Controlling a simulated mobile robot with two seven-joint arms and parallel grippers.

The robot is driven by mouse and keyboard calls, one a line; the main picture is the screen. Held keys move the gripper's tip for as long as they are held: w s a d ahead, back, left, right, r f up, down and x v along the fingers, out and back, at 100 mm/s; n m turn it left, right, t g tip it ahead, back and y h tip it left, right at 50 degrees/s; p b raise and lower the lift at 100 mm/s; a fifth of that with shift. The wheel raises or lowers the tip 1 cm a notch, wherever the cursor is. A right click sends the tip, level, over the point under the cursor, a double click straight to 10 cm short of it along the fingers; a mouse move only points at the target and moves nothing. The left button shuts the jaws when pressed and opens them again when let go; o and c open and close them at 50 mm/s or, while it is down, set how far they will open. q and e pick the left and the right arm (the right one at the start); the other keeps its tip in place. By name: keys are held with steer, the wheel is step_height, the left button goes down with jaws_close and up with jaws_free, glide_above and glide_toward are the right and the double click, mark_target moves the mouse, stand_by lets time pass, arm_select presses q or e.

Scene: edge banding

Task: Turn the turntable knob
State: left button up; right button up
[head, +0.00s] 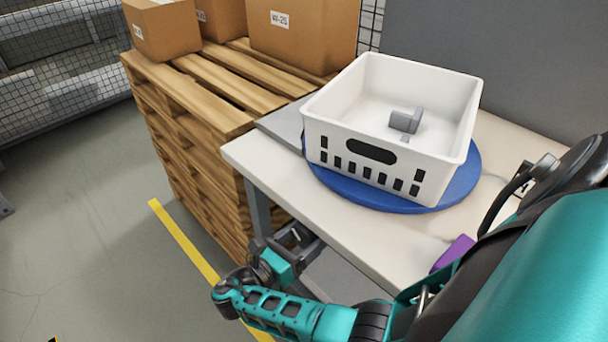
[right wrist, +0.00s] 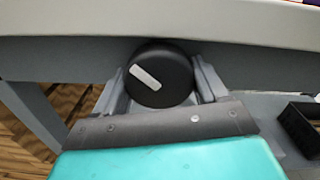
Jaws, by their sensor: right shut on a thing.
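The turntable (head: 468,185) is a blue disc on the white table, with a white basket (head: 437,178) on top. The knob (right wrist: 172,89) shows in the right wrist view as a round black dial under the table edge. Its white pointer slants from upper left to lower right. My right gripper (right wrist: 160,80) has one finger on each side of the knob and is shut on it. In the head view my right gripper (head: 295,238) is low beside the table's front edge, and the knob is hidden there. My left gripper is not in view.
A grey block (head: 405,120) lies in the basket. A wooden pallet stack (head: 190,150) with cardboard boxes (head: 300,35) stands left of the table (head: 270,165). A purple object (head: 455,253) is near the table's front edge. The floor at left is clear, with a yellow line (head: 180,237).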

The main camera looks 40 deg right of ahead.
steer(key=shift+r+n+p, duration=0.2)
steer(key=shift+n+p, duration=0.85)
steer(key=shift+n, duration=0.15)
steer(key=shift+f+n, duration=0.15)
steer(key=shift+n, duration=0.15)
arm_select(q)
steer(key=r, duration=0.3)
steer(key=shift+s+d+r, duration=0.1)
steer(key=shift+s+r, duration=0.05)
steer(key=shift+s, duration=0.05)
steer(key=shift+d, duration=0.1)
arm_select(e)
steer(key=shift+s+d, duration=0.1)
steer(key=o, duration=1)
